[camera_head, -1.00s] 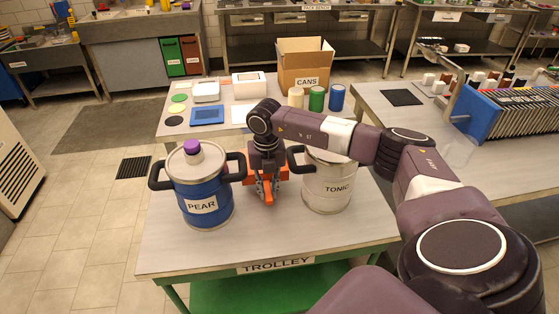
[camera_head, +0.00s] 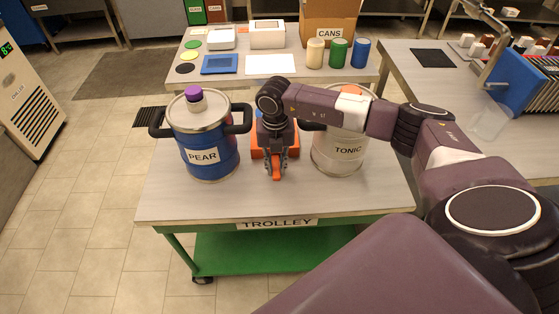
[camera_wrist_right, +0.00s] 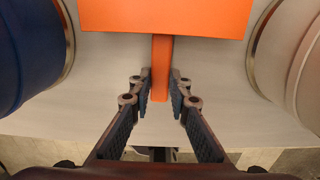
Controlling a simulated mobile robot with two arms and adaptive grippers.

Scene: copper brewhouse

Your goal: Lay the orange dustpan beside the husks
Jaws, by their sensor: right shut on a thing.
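The orange dustpan (camera_head: 262,147) is on the trolley top between the blue PEAR keg (camera_head: 207,150) and the pale TONIC keg (camera_head: 337,152). My right gripper (camera_head: 276,170) reaches down over it and is shut on its handle. In the right wrist view the dustpan's pan (camera_wrist_right: 165,17) shows at the top, and its handle (camera_wrist_right: 160,70) lies between the fingertips of my right gripper (camera_wrist_right: 160,88). I cannot tell whether the dustpan touches the trolley top. My left gripper is not in view. I see no husks that I can make out.
The trolley (camera_head: 230,203) has free room along its front edge. Behind it a table holds a CANS box (camera_head: 330,22), several cans, a blue tray (camera_head: 219,64) and a white sheet (camera_head: 270,64). Another table (camera_head: 420,85) stands at the right. Open floor lies left.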

